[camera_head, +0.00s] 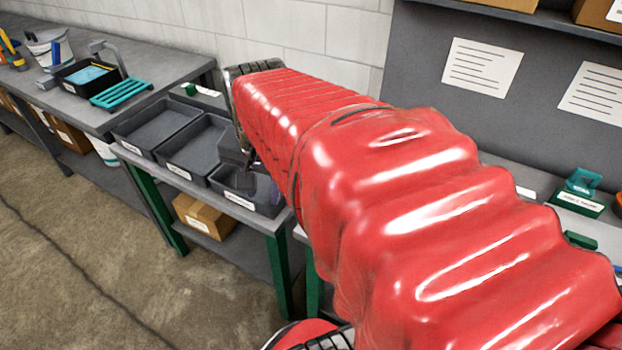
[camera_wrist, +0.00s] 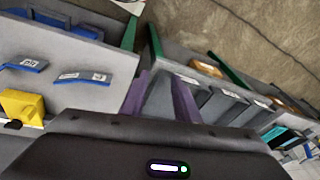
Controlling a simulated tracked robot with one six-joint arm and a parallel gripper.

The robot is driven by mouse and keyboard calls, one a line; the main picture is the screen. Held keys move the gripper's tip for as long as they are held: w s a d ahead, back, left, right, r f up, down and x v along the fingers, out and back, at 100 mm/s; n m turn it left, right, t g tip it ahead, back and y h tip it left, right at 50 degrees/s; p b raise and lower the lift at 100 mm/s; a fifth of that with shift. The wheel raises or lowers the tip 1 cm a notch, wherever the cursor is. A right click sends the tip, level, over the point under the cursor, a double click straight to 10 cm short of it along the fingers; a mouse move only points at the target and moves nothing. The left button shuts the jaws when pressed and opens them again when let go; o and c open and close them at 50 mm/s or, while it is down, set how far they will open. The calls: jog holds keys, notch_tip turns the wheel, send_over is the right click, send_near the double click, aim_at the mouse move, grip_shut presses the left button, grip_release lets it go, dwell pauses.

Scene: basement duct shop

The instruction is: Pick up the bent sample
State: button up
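My gripper (camera_wrist: 161,100) has two purple fingers, apart with nothing visible between them. In the head view my gripper (camera_head: 250,172) hangs by the right-hand grey bin, partly hidden by the red arm cover. In the wrist view two blue labelled strips, a left one (camera_wrist: 28,66) and a right one (camera_wrist: 84,77), lie on the grey surface left of the fingers, apart from them. Both look angled; I cannot read the labels or tell for sure which is the bent sample. The strips do not show in the head view, where my arm covers much of the bench.
Grey bins (camera_head: 163,122) stand in a row on a green-legged bench. A yellow block (camera_wrist: 22,104) lies near the strips. A gap shows floor between two benches. A teal rack (camera_head: 121,93) sits on the far-left bench. Green-based items (camera_head: 578,203) are at right.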

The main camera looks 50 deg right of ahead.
jog(key=s+d+f+m+g, duration=0.1)
jog(key=s+d+f+m, duration=0.1)
jog(key=s+d+m, duration=0.4)
jog(key=s+d+f+m+g+y, duration=0.1)
jog(key=s+d+f+m, duration=0.1)
jog(key=s+d+m, duration=0.4)
jog(key=d+m, duration=0.4)
jog(key=d, duration=0.4)
jog(key=shift+s+f+g, duration=0.25)
jog(key=shift+g, duration=0.05)
jog(key=shift+f, duration=4.3)
jog(key=shift+a+f, duration=0.15)
jog(key=shift+f, duration=1.15)
jog(key=shift+a+f, duration=0.1)
jog(key=shift+f, duration=1.2)
